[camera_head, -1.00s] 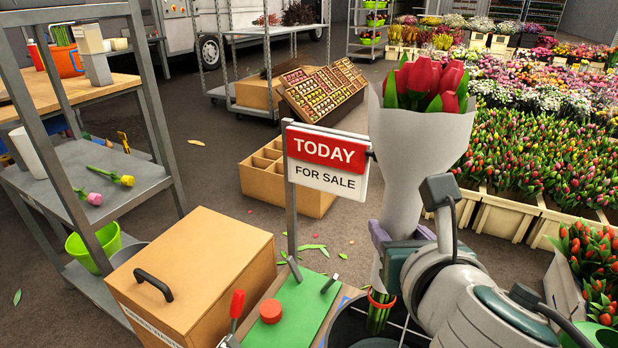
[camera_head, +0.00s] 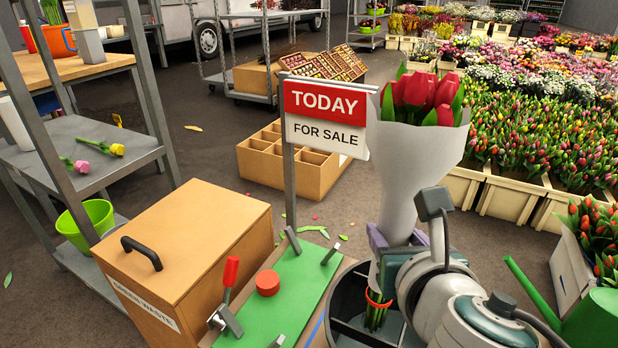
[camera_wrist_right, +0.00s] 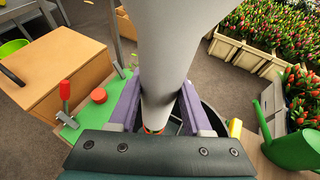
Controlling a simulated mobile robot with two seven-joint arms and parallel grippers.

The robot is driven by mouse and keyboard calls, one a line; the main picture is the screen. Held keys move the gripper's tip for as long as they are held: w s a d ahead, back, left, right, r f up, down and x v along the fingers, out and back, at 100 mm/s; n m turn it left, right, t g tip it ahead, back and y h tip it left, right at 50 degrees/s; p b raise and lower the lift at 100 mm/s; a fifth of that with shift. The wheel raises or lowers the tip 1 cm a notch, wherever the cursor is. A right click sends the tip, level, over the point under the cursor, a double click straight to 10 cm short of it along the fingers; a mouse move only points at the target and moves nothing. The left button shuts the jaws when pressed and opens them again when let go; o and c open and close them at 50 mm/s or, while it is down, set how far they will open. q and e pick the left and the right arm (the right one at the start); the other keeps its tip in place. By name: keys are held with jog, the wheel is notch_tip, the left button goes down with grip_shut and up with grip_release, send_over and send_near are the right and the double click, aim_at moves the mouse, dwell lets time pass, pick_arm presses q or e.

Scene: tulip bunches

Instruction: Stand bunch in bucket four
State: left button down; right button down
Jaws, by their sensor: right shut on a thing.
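A bunch of red tulips in a white paper wrap (camera_head: 414,175) stands upright in my right gripper (camera_head: 392,248). Its bare stems, with a red band around them, point down over a dark bucket with dividers (camera_head: 345,292). The stem ends overlap the bucket opening in the head view; I cannot tell how deep they are. In the right wrist view the wrap (camera_wrist_right: 172,60) is between the purple fingers (camera_wrist_right: 160,112), which are shut on it. The bucket's rim (camera_wrist_right: 215,116) shows partly behind the right finger. No number is readable on the bucket. My left gripper is out of view.
A "TODAY FOR SALE" sign (camera_head: 325,118) stands close left of the bunch. A green board (camera_head: 285,300) with a red-handled clamp (camera_head: 230,280) and a wooden waste box (camera_head: 185,255) are left of the bucket. A green watering can (camera_head: 590,320) is at the right.

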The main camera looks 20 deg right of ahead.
notch_tip(320, 180, down, 10)
jog(key=b, duration=0.8)
jog(key=shift+f, duration=0.2)
jog(key=shift+f+b, duration=0.4)
jog(key=shift+b, duration=0.15)
grip_release()
dwell(0.4)
dwell(0.4)
jog(key=p+v, duration=0.3)
jog(key=v, duration=0.7)
